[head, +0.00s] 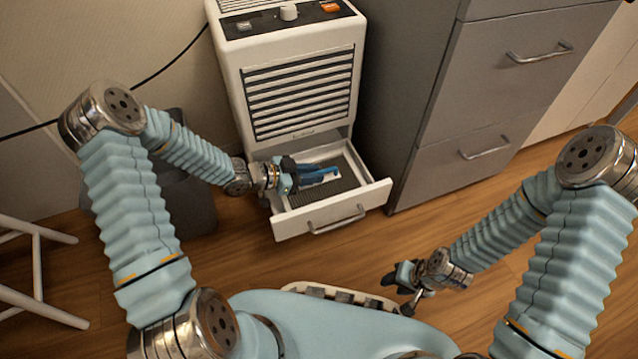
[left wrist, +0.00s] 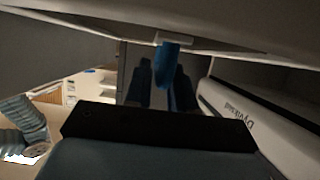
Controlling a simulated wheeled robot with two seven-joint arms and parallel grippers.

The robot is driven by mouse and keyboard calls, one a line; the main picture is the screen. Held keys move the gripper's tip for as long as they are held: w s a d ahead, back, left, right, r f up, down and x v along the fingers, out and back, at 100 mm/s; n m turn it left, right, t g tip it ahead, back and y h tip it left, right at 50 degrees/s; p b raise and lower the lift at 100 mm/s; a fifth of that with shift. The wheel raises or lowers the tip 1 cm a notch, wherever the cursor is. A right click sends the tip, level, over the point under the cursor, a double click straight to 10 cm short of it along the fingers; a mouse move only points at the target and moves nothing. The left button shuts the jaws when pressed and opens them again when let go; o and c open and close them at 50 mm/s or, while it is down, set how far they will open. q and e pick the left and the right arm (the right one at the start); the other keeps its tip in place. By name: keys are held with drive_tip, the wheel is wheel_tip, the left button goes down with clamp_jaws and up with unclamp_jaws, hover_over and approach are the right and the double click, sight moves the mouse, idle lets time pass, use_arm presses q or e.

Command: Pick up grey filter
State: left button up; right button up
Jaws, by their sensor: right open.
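The grey filter (head: 325,193) looks like a dark ribbed panel lying flat in the open white drawer (head: 345,219) at the bottom of a white appliance (head: 298,95). My left gripper (head: 322,175) reaches into the drawer from the left, its blue fingers over the filter and hiding part of it. I cannot tell whether the fingers touch the filter or how far apart they are. In the left wrist view a blue finger (left wrist: 172,62) shows close up under a pale surface; the filter is not clear there. My right gripper (head: 400,290) is open and empty, low over the floor at lower right.
A grey cabinet (head: 490,100) with handled drawers stands right of the appliance. A dark bin (head: 190,195) is behind my left arm. A white stool frame (head: 38,265) is at the far left. Wooden floor in front of the drawer is clear.

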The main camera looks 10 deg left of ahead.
use_arm(q)
clamp_jaws()
idle(1.1)
